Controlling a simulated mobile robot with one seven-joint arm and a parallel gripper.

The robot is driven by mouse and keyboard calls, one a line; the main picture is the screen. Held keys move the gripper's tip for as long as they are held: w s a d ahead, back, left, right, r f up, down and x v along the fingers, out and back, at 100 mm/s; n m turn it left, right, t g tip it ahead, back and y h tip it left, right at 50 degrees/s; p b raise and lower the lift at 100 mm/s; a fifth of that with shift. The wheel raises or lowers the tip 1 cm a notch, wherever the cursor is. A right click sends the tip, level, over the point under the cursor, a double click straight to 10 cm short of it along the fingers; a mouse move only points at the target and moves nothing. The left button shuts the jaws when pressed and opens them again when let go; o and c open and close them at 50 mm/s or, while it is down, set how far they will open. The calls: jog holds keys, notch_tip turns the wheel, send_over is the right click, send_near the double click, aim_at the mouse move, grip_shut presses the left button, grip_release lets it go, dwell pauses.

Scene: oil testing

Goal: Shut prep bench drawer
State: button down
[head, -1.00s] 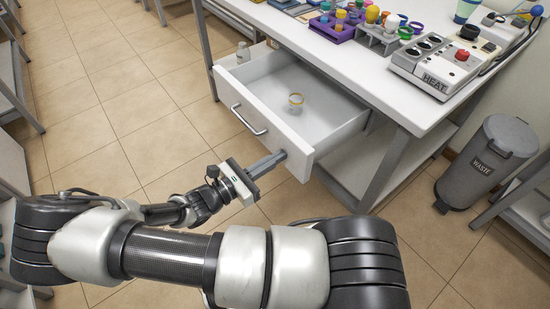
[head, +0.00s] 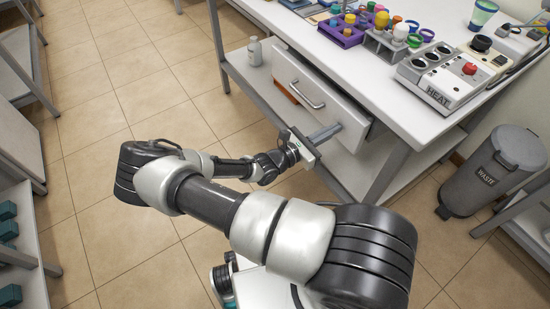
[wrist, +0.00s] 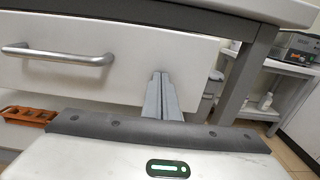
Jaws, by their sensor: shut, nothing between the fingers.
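The prep bench drawer (head: 315,107) is a white front with a silver bar handle (head: 307,94). In the head view it stands out only a little from under the bench top (head: 345,75), and its inside is hidden. My gripper (head: 338,128) is shut and empty, its fingertips at the right part of the drawer front, apart from the handle. In the wrist view the shut fingers (wrist: 163,98) point at the drawer front (wrist: 130,62), right of the handle (wrist: 58,55). They seem to touch the front.
Tube racks (head: 341,30) and a heater block (head: 450,80) stand on the bench top. A waste bin (head: 492,172) is at the right. The floor at the left is clear.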

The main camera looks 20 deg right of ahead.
aim_at(343, 124)
jog(key=x, duration=0.4)
jog(key=shift+w+d+p, duration=0.1)
jog(key=shift+d+p, duration=0.25)
jog(key=shift+w+d+r, duration=0.1)
jog(key=shift+w+d, duration=0.05)
jog(key=shift+d, duration=0.1)
jog(key=shift+d, duration=0.1)
